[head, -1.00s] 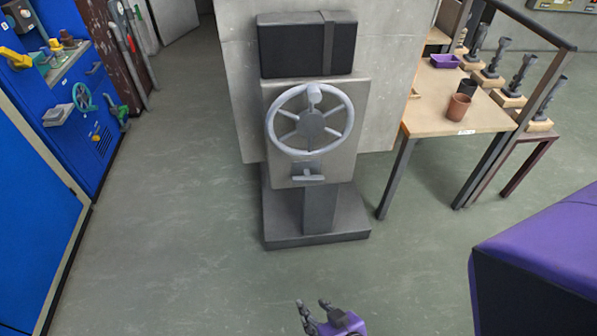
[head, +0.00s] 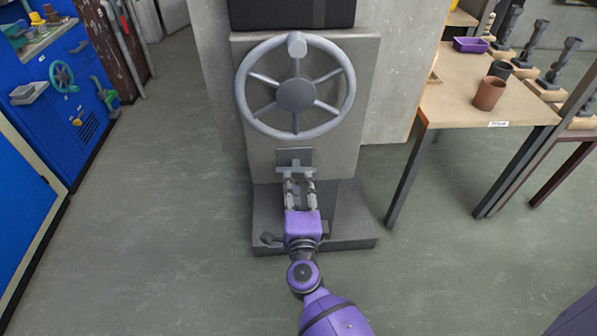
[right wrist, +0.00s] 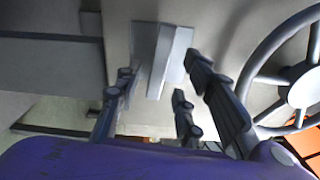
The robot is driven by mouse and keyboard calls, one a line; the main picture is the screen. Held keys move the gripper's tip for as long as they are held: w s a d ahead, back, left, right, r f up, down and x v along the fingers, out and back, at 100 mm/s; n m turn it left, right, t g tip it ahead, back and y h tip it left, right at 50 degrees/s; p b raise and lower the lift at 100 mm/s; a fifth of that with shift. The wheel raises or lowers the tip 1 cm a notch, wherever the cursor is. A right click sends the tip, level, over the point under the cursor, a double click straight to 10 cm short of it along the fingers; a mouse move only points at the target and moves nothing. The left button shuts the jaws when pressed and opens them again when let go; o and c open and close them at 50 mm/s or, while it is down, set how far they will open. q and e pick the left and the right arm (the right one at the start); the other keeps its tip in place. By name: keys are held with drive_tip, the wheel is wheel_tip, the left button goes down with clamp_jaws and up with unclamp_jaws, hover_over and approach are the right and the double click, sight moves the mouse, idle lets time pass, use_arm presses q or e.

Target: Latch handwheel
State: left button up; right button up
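The grey spoked handwheel (head: 296,95) stands upright on the front of a grey pedestal panel (head: 360,110), with a round knob at its top. Part of it also shows in the right wrist view (right wrist: 302,90). Below the wheel is a small latch with a T-shaped grey handle (head: 295,168) on a dark plate. My right gripper (head: 299,182) is just below and in front of this handle, pointing at the panel. In the right wrist view, its fingers are apart, with the latch handle (right wrist: 160,62) between and beyond them. Contact cannot be told. My left gripper is out of view.
A dark box (head: 290,14) sits above the panel. The pedestal's base (head: 350,238) is below. At right is a wooden table (head: 450,95) with a brown cup (head: 489,93) and a purple tray (head: 470,45). Blue cabinets (head: 30,190) line the left. The floor between is clear.

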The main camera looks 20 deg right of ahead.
sight(296, 175)
drive_tip(key=x, duration=0.4)
drive_tip(key=shift+w+d, duration=0.1)
drive_tip(key=shift+w, duration=0.1)
drive_tip(key=shift+w+d, duration=0.15)
drive_tip(key=shift+w, duration=0.4)
